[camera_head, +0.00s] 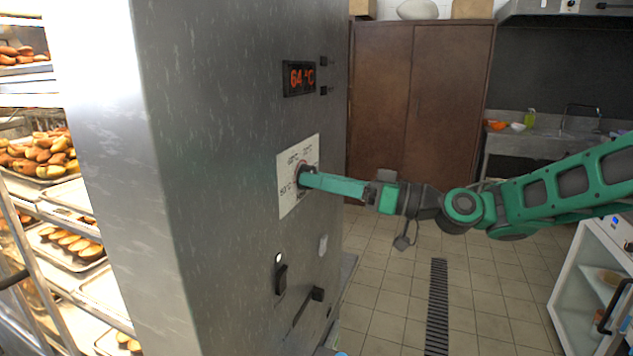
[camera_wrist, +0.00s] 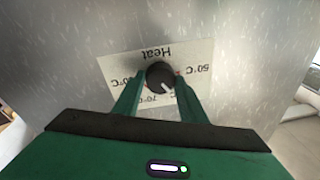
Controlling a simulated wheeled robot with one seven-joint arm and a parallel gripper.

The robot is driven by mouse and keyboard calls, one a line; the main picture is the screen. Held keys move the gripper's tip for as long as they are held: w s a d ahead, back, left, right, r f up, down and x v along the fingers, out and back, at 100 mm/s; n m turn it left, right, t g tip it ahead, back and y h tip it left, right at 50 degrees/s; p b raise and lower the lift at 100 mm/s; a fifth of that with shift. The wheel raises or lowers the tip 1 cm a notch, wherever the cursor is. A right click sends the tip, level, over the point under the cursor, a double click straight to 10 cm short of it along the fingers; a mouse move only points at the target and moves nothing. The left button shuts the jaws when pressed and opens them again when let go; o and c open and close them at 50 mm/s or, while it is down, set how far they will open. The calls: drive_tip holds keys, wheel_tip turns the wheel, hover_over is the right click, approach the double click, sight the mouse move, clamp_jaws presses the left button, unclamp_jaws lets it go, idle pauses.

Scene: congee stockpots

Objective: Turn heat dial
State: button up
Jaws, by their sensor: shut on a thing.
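The heat dial is a round black knob (camera_wrist: 160,76) with a pale pointer line, on a white label plate (camera_head: 288,204) marked with temperatures. In the wrist view the plate reads "Heat", with 50°C and 70°C legible. My gripper (camera_head: 305,178) reaches the plate from the right in the head view and hides most of the knob. In the wrist view my gripper's green fingers (camera_wrist: 157,88) are on both sides of the knob and shut on it. The pointer line slants toward the lower right in the wrist view. A display (camera_head: 300,78) above the plate reads 64°C in orange.
The dial is on a tall steel cabinet (camera_head: 225,150). A black switch (camera_head: 281,280) and a handle (camera_head: 308,305) are below the plate. Racks of bread (camera_head: 40,155) stand at left. Tiled floor is clear around a drain grate (camera_head: 437,305); a white open-fronted unit (camera_head: 590,285) stands at right.

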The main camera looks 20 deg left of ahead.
drive_tip(key=shift+w+d+f, duration=0.1)
drive_tip(key=shift+w+f, duration=0.15)
idle(0.3)
drive_tip(key=o, duration=1)
drive_tip(key=shift+w, duration=0.1)
drive_tip(key=shift+o, duration=0.2)
drive_tip(key=shift+r, duration=0.1)
drive_tip(key=d+f, duration=0.1)
drive_tip(key=d, duration=0.9)
drive_tip(key=shift+d+f, duration=0.15)
drive_tip(key=shift+d, duration=0.2)
drive_tip(key=shift+f, duration=0.1)
